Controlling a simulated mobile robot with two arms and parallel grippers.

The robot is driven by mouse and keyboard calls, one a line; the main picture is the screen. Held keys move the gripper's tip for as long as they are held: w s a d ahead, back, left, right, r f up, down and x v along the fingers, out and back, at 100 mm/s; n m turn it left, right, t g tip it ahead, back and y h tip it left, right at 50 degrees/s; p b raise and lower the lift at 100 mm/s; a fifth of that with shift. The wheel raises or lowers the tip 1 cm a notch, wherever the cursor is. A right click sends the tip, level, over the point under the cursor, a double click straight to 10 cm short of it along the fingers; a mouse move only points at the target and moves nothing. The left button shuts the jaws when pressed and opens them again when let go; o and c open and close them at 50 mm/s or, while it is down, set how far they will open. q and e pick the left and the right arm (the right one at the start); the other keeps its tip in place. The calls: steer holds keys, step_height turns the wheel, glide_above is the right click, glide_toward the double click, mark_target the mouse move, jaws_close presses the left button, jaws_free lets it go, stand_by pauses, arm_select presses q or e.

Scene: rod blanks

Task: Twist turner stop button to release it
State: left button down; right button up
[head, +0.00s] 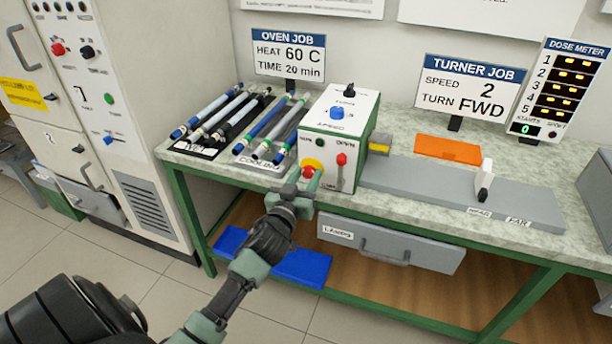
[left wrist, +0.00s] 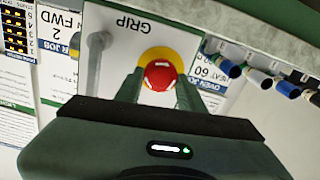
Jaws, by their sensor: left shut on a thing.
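The turner (head: 341,125) is a white and green box on the bench, with a blue knob on its sloped top. Its red stop button (head: 308,172) on a yellow surround is on the front face, partly hidden by my gripper in the head view. In the left wrist view the red stop button (left wrist: 160,75) shows between the two fingers, with the yellow ring behind it. My left gripper (head: 309,179) is at the front face, shut on the stop button. My right gripper is not in view.
A red-handled lever (head: 341,160) is right of the button. Racks of rods (head: 260,160) lie to the left. A grey slide with a white handle (head: 484,180) and an orange mat (head: 448,149) are to the right. A drawer (head: 390,245) hangs below the bench.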

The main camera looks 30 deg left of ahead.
arm_select(q)
steer(key=m, duration=0.2)
steer(key=m+p, duration=0.1)
steer(key=m, duration=0.1)
steer(key=shift+s+d+r+m, duration=0.1)
steer(key=shift+r+m, duration=0.05)
steer(key=shift+m, duration=0.15)
steer(key=shift+r+m, duration=0.1)
steer(key=shift+m, duration=0.9)
steer(key=shift+p, duration=0.3)
steer(key=c, duration=1)
jaws_free()
steer(key=shift+o, duration=0.7)
steer(key=shift+w+f, duration=0.2)
steer(key=shift+w, duration=0.1)
steer(key=shift+s, duration=0.15)
steer(key=v, duration=0.7)
steer(key=shift+s+b, duration=0.3)
steer(key=shift+b, duration=0.05)
steer(key=shift+d+f, duration=0.1)
